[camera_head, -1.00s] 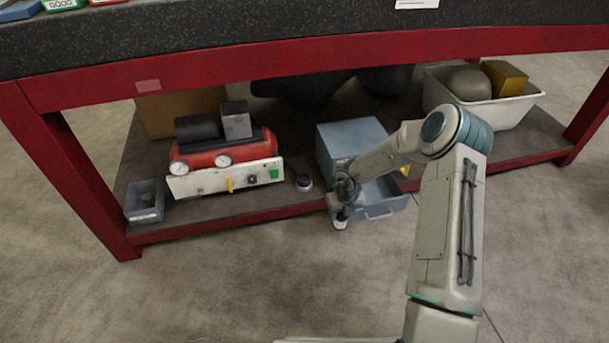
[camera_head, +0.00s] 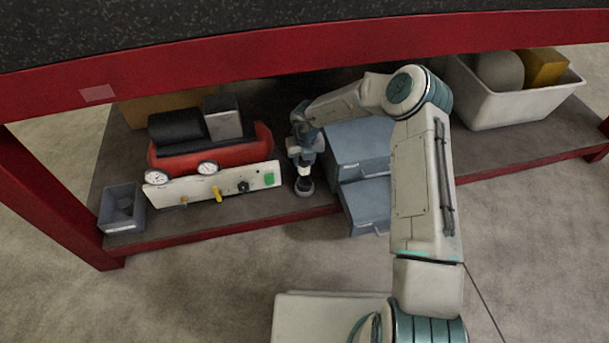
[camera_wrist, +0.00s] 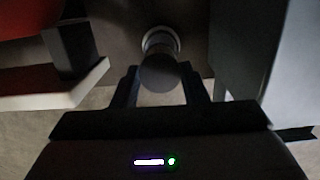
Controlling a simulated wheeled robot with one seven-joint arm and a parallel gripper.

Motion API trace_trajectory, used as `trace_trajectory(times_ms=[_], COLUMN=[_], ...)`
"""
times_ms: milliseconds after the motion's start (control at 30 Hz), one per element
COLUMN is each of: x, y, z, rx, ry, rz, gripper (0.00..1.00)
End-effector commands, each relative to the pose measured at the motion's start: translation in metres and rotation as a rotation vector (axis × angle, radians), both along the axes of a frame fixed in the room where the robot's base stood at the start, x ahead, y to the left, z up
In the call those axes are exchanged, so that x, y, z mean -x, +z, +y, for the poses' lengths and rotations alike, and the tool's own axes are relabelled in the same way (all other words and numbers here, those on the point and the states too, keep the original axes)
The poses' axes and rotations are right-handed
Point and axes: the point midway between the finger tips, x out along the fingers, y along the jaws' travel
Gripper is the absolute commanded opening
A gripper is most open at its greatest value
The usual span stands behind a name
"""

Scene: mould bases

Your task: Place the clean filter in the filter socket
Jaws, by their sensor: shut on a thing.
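My gripper (camera_head: 304,164) points down over the lower shelf, between the red compressor and the blue-grey drawer box. It is shut on the clean filter (camera_head: 305,177), a small piece with a white lower part in the head view. In the wrist view the dark round top of the filter (camera_wrist: 160,72) sits between the two fingers. The filter socket (camera_head: 304,189) is a small round fitting on the shelf directly below. Its pale ring (camera_wrist: 173,36) shows just past the filter in the wrist view. I cannot tell whether the filter touches the socket.
The compressor (camera_head: 225,182) with gauges stands close on the left. A small grey bin (camera_head: 121,210) is at far left. The red table edge (camera_head: 300,66) passes above.

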Motion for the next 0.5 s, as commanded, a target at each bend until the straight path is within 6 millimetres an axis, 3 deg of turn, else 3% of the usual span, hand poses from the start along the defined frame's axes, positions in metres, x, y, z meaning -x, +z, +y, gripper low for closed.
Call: trace_trajectory(times_ms=[33,233,500], x=[0.0,0.0,0.0], y=[-0.015,-0.034,-0.073], z=[0.0,0.0,0.0], rx=[0.0,0.0,0.001], ry=[0.001,0.001,0.0], rz=[0.001,0.001,0.0], gripper=[0.17,0.17,0.17])
